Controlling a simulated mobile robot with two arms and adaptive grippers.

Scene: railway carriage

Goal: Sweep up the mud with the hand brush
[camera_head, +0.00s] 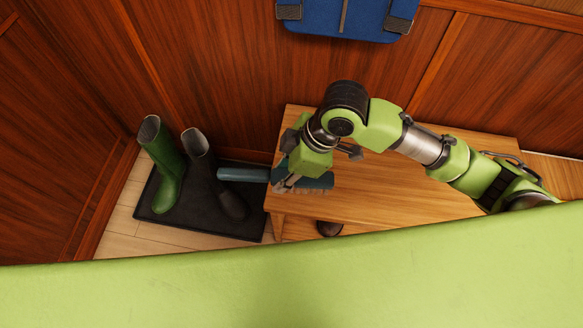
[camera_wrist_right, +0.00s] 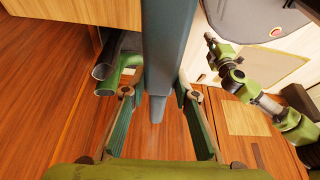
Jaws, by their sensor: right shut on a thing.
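The hand brush, blue-grey with pale bristles under its head, shows in the head view with its handle (camera_head: 243,174) pointing left and its head (camera_head: 320,181) to the right. My right gripper (camera_head: 284,184) is shut on it at the left end of the wooden bench. In the right wrist view the brush (camera_wrist_right: 168,50) stands large between the two fingers of my right gripper (camera_wrist_right: 157,100). My left gripper (camera_wrist_right: 212,46) shows small at the upper right of that view, too small to judge its fingers. I cannot make out any mud.
A green boot (camera_head: 165,170) and a dark boot (camera_head: 212,175) stand on a black mat (camera_head: 170,220) left of the wooden bench (camera_head: 400,195). A dark shoe-like thing (camera_head: 329,229) shows at the bench's front edge. Wood-panelled walls close off the back.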

